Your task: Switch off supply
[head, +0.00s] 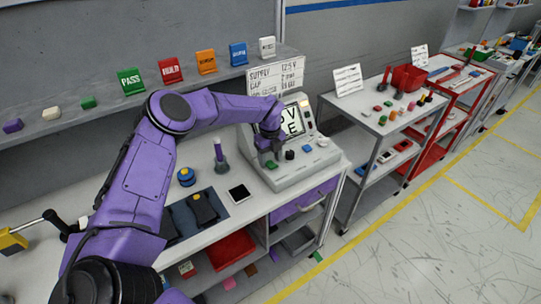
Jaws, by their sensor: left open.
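A light grey console (322,158) stands at the right end of the workbench. Its tilted screen (293,121) shows large dark letters, partly hidden by my arm. A row of small controls lies on its front: green (271,165), dark (290,155), blue (307,149) and white (323,142). More small controls (307,115) sit right of the screen. My purple left arm reaches over the bench, and my left gripper (267,153) is open, pointing down over the console's left part near the green control. Contact cannot be told. My right gripper is not in view.
A white card (275,76) reading SUPPLY stands behind the console. Coloured signs, including PASS (131,81), stand on the shelf. A grey cart (350,106) stands right.

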